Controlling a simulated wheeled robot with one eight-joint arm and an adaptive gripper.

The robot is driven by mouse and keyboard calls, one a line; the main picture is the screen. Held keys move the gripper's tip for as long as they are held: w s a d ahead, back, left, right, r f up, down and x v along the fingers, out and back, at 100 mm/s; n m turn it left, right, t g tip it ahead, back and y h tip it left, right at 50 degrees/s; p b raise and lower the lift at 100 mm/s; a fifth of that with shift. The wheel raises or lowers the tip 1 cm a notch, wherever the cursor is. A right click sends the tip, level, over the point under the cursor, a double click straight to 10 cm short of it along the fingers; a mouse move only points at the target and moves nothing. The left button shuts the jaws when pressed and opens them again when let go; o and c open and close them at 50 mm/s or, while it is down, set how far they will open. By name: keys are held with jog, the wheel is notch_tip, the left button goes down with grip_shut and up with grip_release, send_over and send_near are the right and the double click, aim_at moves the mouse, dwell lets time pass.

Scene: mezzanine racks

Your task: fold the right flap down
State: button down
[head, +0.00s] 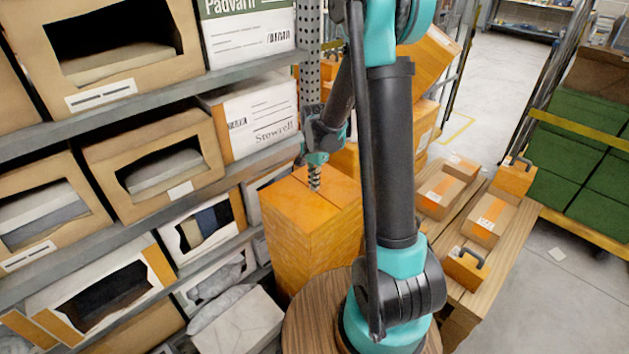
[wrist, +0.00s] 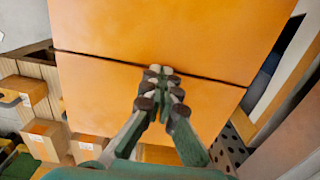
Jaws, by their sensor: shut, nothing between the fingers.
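A tall orange-brown box (head: 308,235) stands behind my arm, beside the shelf rack. Its top shows two flaps lying about flat, with a dark seam between them. In the wrist view the larger flap (wrist: 170,28) is above the seam and the other flap (wrist: 95,88) is below it. My gripper (head: 315,186) is over the box top, fingers pointing down. In the wrist view my gripper (wrist: 160,80) is shut and empty, its fingertips close to the seam. I cannot tell whether the tips touch the cardboard. My arm hides part of the box's right side.
A metal shelf rack (head: 120,235) with open-front boxes stands close on the left. A wooden bench (head: 485,270) with small cartons (head: 440,190) is on the right. A cart with green crates (head: 570,160) stands beyond it. Floor is clear at the back.

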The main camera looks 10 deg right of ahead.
jog(key=shift+s+f+h, duration=0.25)
jog(key=shift+f+h, duration=0.05)
jog(key=shift+f, duration=0.05)
jog(key=shift+r, duration=0.1)
jog(key=shift+w+a+r, duration=0.1)
jog(key=shift+w+r, duration=0.1)
jog(key=shift+r, duration=0.25)
notch_tip(320, 180, up, 7)
jog(key=shift+s+r, duration=0.15)
jog(key=shift+r, duration=0.05)
jog(key=s+d+f+n+t, duration=0.1)
jog(key=s+d+n, duration=0.3)
jog(key=s, duration=0.6)
jog(key=s+d+f+n+t, duration=0.1)
jog(key=s+d+n+t, duration=0.2)
jog(key=s+n, duration=0.3)
jog(key=s+d, duration=0.1)
jog(key=s, duration=0.3)
jog(key=shift+s+d+f+n, duration=0.15)
jog(key=shift+d+n, duration=0.1)
jog(key=shift+n, duration=0.15)
